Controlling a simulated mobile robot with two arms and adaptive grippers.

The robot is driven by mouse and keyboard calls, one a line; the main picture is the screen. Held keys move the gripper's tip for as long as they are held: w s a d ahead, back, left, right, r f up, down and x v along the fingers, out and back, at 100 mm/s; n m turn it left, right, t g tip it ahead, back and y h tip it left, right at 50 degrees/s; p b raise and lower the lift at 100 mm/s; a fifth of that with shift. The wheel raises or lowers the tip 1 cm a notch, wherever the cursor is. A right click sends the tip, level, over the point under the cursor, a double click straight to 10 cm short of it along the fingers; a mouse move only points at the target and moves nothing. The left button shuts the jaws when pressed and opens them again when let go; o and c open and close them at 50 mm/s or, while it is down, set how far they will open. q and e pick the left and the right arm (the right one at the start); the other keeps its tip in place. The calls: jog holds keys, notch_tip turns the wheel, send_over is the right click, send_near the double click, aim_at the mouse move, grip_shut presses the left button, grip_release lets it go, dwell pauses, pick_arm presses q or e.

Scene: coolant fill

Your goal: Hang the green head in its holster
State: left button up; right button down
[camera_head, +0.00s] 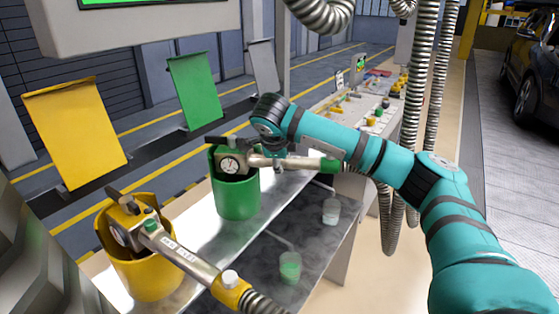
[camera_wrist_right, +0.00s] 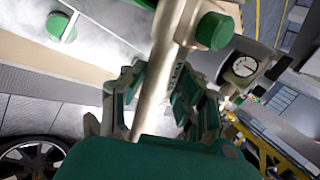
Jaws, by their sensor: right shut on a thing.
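The green head (camera_head: 230,163), with a round gauge and a metal tube, is at the mouth of the green holster (camera_head: 236,198). Its body overlaps the holster's rim; I cannot tell whether it rests there. My right gripper (camera_head: 268,158) is shut on the tube just right of the gauge. In the right wrist view, the fingers of my right gripper (camera_wrist_right: 163,92) lie on both sides of the tube, with the green head's gauge (camera_wrist_right: 243,66) to the right. The nozzle's lower end is hidden by the holster. My left gripper is out of view.
A yellow head (camera_head: 126,228) sits in a yellow holster (camera_head: 150,275) at front left. Two small cups, one with green liquid (camera_head: 290,266) and one pale (camera_head: 331,211), stand on the grey bench right of the holsters. Ribbed hoses hang behind my right arm.

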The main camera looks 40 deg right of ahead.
jog(key=shift+f, duration=0.15)
jog(key=c, duration=0.9)
grip_release()
jog(key=shift+f, duration=0.2)
jog(key=shift+s+a+r, duration=0.1)
jog(key=shift+s+r, duration=0.05)
jog(key=shift+r, duration=0.25)
jog(key=v, duration=1.1)
jog(key=shift+a+r, duration=0.15)
jog(key=shift+r, duration=0.1)
